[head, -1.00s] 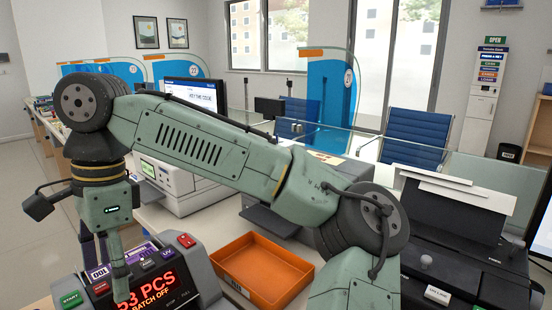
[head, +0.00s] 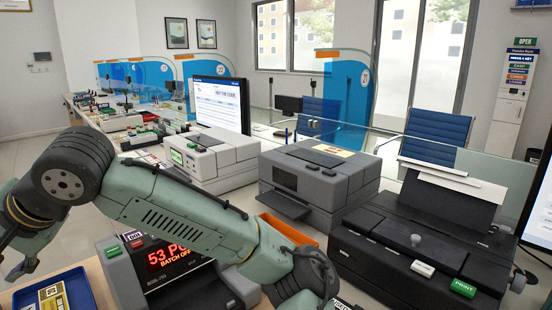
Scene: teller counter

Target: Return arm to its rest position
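My arm (head: 175,215) reaches from the bottom middle up and to the left across the head view. Its large dark joint (head: 65,185) is at the left. Beyond that joint the wrist end runs down to the left picture edge and is cut off there.
A blue tray (head: 84,284) lies at the lower left. An orange tray (head: 290,232) sits behind my arm, partly hidden. A grey printer (head: 318,180), a white machine (head: 212,158) and a black machine (head: 410,250) stand along the counter. A monitor (head: 218,106) is behind.

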